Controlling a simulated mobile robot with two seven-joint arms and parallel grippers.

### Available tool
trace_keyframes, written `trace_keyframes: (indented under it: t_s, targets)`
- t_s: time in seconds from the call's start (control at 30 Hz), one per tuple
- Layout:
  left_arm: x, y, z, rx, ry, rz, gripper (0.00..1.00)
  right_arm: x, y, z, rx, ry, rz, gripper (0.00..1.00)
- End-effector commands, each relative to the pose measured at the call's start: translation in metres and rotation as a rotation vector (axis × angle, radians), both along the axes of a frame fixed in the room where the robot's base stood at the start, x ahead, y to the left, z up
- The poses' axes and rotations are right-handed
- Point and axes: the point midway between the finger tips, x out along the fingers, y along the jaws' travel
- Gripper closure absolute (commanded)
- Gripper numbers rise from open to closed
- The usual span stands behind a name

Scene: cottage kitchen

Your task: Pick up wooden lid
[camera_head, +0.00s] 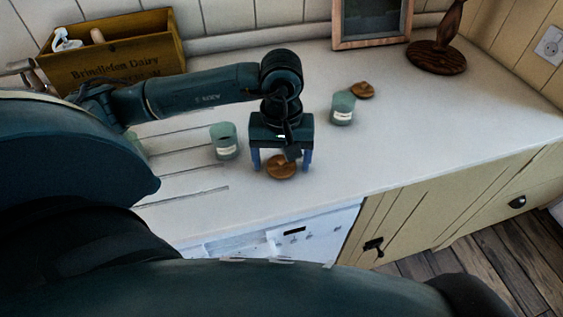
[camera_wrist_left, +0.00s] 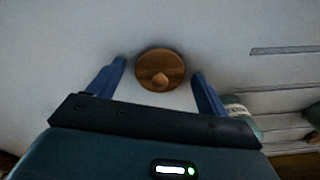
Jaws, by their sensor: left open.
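A round brown wooden lid (camera_head: 281,167) with a small knob lies on the white counter near its front edge. My left gripper (camera_head: 281,168) is right over it, pointing down, with its blue fingers apart. In the left wrist view the lid (camera_wrist_left: 160,72) shows between the two open fingers (camera_wrist_left: 158,75), with a gap on each side and nothing held. A second wooden lid (camera_head: 362,90) lies farther back on the right, beside a green jar (camera_head: 342,108). My right gripper is not in view.
Another green jar (camera_head: 224,141) stands just left of my left gripper; a jar also shows at the right in the left wrist view (camera_wrist_left: 239,113). A wooden crate (camera_head: 117,58), a picture frame (camera_head: 371,22) and a dark wooden stand (camera_head: 437,58) are at the back. The counter's right part is clear.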

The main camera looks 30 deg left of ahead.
Motion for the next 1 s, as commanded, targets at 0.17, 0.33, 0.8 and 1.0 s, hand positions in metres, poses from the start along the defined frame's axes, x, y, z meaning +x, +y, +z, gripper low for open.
trace_keyframes:
  t_s: [0.17,0.33,0.8,1.0]
  targets:
    - [0.0001,-0.0001,-0.0002,0.0,0.0,0.0,0.22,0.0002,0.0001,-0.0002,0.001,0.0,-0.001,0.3]
    - [0.0001,-0.0001,0.0001,0.0,0.0,0.0,0.36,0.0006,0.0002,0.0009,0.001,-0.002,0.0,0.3]
    - [0.0001,0.0,0.0003,0.0,0.0,0.0,0.69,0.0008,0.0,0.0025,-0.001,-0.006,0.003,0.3]
    - [0.0005,0.0,0.0032,0.0,-0.001,0.0,0.7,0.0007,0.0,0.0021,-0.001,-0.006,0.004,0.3]
